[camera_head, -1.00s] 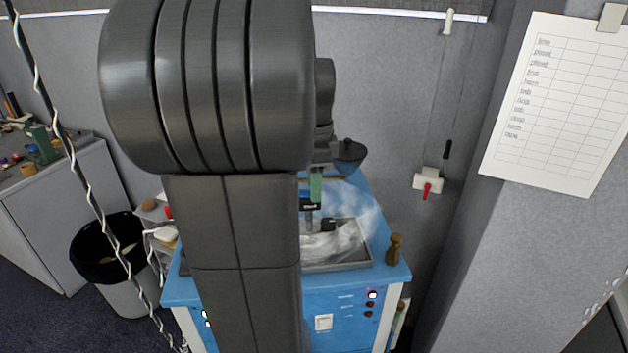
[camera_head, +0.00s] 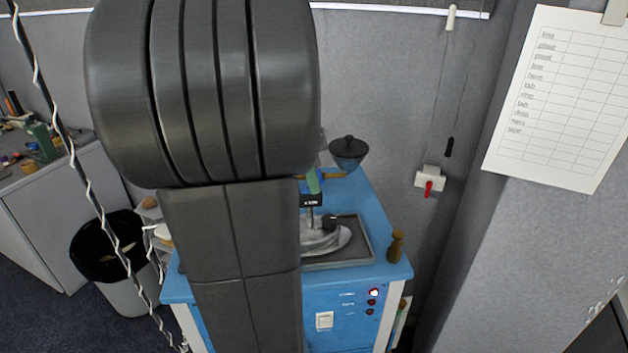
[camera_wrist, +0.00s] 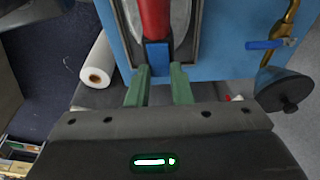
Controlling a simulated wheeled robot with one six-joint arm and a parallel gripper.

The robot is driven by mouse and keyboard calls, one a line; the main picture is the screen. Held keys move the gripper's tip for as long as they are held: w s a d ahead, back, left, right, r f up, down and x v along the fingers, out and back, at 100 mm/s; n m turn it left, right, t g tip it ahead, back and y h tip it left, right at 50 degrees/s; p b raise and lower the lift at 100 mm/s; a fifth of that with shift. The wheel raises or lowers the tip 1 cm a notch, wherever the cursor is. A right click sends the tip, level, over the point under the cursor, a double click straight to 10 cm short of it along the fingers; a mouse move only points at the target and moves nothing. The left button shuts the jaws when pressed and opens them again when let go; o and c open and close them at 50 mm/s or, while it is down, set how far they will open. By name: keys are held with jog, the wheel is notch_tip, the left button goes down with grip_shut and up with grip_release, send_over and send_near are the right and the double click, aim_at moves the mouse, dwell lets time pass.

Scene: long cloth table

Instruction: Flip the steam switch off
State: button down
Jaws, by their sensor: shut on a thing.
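No steam shows over the tray.
A dark cup with a black lid (camera_head: 348,152) is on a brass pipe at the back; a blue valve handle (camera_wrist: 265,43) shows in the wrist view. A red-levered wall box (camera_head: 429,182) and black bin (camera_head: 105,245) flank the machine.

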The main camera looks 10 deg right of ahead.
dwell(0.3)
jog(key=c, duration=1.3)
grip_release()
jog(key=shift+a+r, duration=0.1)
jog(key=v, duration=0.6)
jog(key=b+v, duration=0.1)
jog(key=v, duration=0.6)
jog(key=shift+a+r, duration=0.2)
jog(key=shift+a, duration=0.1)
